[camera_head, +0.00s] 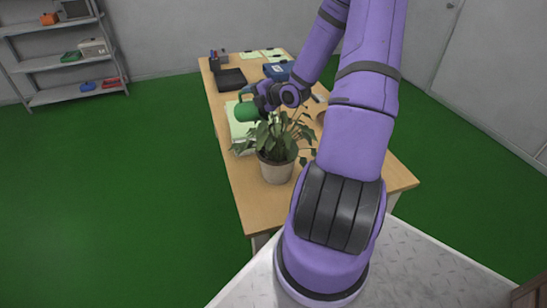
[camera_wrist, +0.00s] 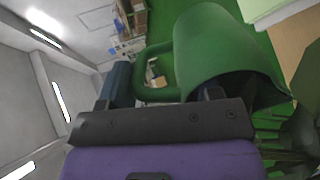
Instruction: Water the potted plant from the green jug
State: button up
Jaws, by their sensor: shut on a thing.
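The green jug (camera_head: 246,111) is held in the air over the table, just above and left of the plant's upper leaves. In the wrist view the jug (camera_wrist: 220,55) and its loop handle (camera_wrist: 152,93) fill the upper middle. The jug looks tilted, with its wide end towards the leaves. My gripper (camera_head: 263,99) is shut on the jug; the exact contact is partly hidden. The potted plant (camera_head: 277,170) stands upright in a pale pot near the table's left edge. Its leaves show in the wrist view (camera_wrist: 300,130) at the lower right. I see no water.
The wooden table (camera_head: 236,188) bears a pale green stack (camera_head: 238,126) beside the plant, a black tray (camera_head: 231,79), a blue item (camera_head: 277,71) and papers towards the back. My arm hides much of the table's right side. A grey shelf (camera_head: 50,63) stands far left; green floor between is clear.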

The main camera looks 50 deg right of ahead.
aim_at(248, 109)
jog(key=f+g, duration=0.1)
jog(key=f, duration=0.1)
jog(key=w+f, duration=0.1)
jog(key=f, duration=0.1)
jog(key=f+g, duration=0.1)
jog(key=shift+w+a+f+g, duration=0.25)
jog(key=shift+w+f+g, duration=0.05)
jog(key=shift+f, duration=0.1)
jog(key=shift+w+d+g, duration=0.1)
jog(key=shift+w+g, duration=0.1)
jog(key=shift+g, duration=0.1)
jog(key=shift+s+r, duration=0.1)
jog(key=shift+r, duration=0.05)
jog(key=shift+w+g+h+b, duration=0.3)
jog(key=shift+g+b, duration=0.1)
jog(key=shift+g, duration=0.2)
jog(key=shift+w+f+g+b, duration=0.4)
jog(key=shift+w+f+g, duration=0.15)
jog(key=shift+f+g, duration=0.3)
jog(key=shift+w+r, duration=0.1)
jog(key=shift+w, duration=0.1)
